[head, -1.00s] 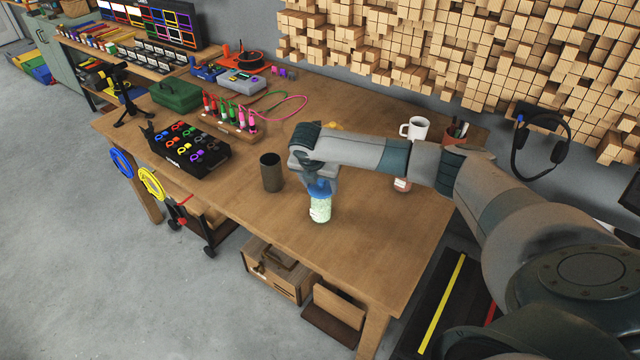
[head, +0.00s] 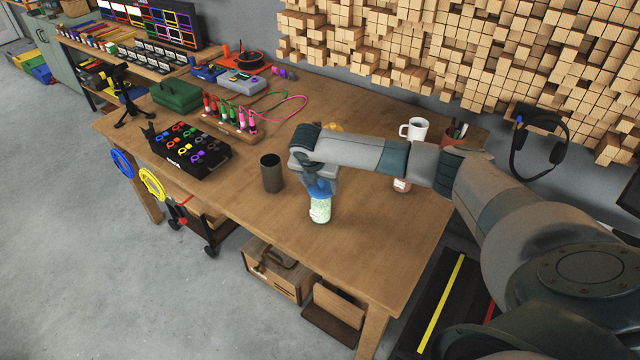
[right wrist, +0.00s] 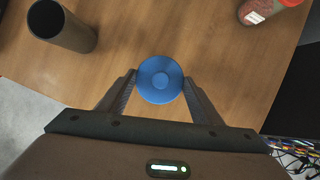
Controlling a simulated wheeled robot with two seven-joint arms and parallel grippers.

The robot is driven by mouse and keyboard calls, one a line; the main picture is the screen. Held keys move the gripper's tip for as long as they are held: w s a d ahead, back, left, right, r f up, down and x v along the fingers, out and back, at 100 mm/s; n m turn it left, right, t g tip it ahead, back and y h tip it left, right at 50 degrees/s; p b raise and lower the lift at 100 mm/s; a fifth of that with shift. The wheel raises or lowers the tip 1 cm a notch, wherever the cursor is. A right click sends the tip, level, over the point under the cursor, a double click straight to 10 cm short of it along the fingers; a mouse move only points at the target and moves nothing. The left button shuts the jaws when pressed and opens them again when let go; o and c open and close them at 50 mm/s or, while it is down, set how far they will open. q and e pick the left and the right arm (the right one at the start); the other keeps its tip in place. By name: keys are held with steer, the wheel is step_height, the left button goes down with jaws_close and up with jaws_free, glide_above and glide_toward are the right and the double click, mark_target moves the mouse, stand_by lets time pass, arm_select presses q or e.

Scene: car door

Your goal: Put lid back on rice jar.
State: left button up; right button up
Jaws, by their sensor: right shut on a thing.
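The rice jar (head: 320,210) stands upright on the wooden table, with pale, greenish-white contents. A blue lid (right wrist: 160,80) shows from above in the right wrist view, between my right gripper's fingers. My right gripper (head: 318,190) is directly above the jar and shut on the blue lid. The lid is at the jar's mouth in the head view; whether it is fully seated I cannot tell. The jar's body is hidden under the lid in the right wrist view. My left gripper is not in view.
A dark cylinder (head: 271,173) stands left of the jar. A red-lidded jar (head: 401,185) and a white mug (head: 415,129) are to the right. A black tray with coloured rings (head: 190,150) is further left. The table's front area is clear.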

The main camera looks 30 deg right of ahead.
steer(key=p, duration=0.2)
steer(key=shift+f+p, duration=0.2)
steer(key=shift+p, duration=0.1)
stand_by(3.0)
stand_by(0.3)
steer(key=o, duration=1.6)
steer(key=shift+r+p, duration=2.55)
steer(key=shift+p, duration=0.1)
steer(key=shift+r+p, duration=0.6)
steer(key=shift+r, duration=0.35)
